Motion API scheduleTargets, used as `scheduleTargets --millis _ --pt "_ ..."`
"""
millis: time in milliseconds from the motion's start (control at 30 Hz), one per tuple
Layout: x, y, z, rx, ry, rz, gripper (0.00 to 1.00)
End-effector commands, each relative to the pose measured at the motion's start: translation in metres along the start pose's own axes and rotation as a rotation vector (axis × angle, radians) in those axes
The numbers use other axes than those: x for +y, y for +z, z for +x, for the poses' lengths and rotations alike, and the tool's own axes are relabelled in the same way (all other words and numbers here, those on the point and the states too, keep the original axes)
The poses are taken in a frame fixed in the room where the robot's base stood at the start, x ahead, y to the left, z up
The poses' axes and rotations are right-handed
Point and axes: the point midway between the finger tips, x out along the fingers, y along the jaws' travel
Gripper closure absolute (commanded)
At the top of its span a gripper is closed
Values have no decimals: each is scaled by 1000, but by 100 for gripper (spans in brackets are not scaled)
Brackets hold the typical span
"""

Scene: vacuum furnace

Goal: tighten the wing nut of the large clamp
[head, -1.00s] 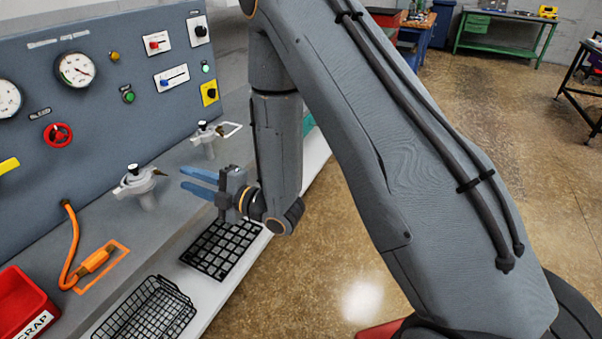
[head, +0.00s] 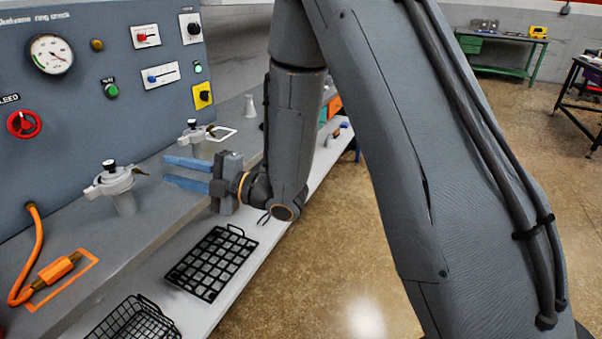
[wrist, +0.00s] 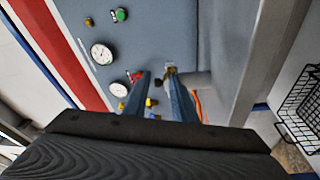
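The large clamp (head: 112,180) is a pale metal ring clamp with a black knob, around an upright pipe stub on the grey ledge. Its small brass wing nut (head: 143,171) sticks out on the right, towards my gripper. My gripper (head: 165,171) is open and empty, its two blue fingers pointing left. The fingertips are a short way right of the wing nut and look apart from it. In the wrist view the brass wing nut (wrist: 170,69) shows by the right fingertip, not clearly between the fingers; the clamp body is mostly hidden there.
A second, smaller-looking clamp (head: 195,133) stands farther back on the ledge, just beyond my fingers. The panel (head: 75,120) with gauge and switches rises behind. A black grid tray (head: 215,262) and a wire basket (head: 135,320) lie on the lower white shelf. An orange hose lies front left.

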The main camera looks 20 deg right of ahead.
Motion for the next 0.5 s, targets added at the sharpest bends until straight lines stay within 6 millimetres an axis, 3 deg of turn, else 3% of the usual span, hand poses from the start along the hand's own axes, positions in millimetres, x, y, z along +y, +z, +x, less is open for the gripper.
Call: scheduleTargets --millis 500 --pt "-6 7 -5 82 -13 -11 76"
